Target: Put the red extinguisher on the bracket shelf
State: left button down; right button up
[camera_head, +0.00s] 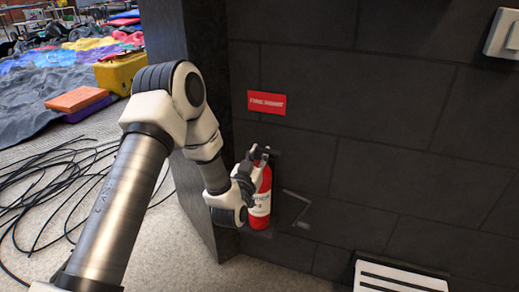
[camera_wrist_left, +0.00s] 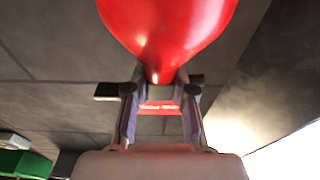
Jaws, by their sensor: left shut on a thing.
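The red extinguisher (camera_head: 261,205), with a pale label, is upright close against the dark wall. My left gripper (camera_head: 257,158) is shut on its upper end. In the left wrist view the red body (camera_wrist_left: 165,25) fills the top middle, between and beyond the two fingers (camera_wrist_left: 160,100). A thin dark bracket-like shape (camera_head: 299,212) shows on the wall just right of the extinguisher; I cannot tell for sure that it is the bracket shelf. The extinguisher's underside is hard to make out, so I cannot tell whether it rests on anything. My right gripper is not in view.
A red sign (camera_head: 266,103) is on the wall above the extinguisher. A dark pillar (camera_head: 208,75) stands left of it. Black cables (camera_head: 50,195) lie on the floor at left. A black-and-white slatted unit (camera_head: 400,277) is at lower right.

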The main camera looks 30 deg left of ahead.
pick_arm(q)
jog(key=shift+f, duration=0.1)
jog(key=c, duration=1)
grip_release()
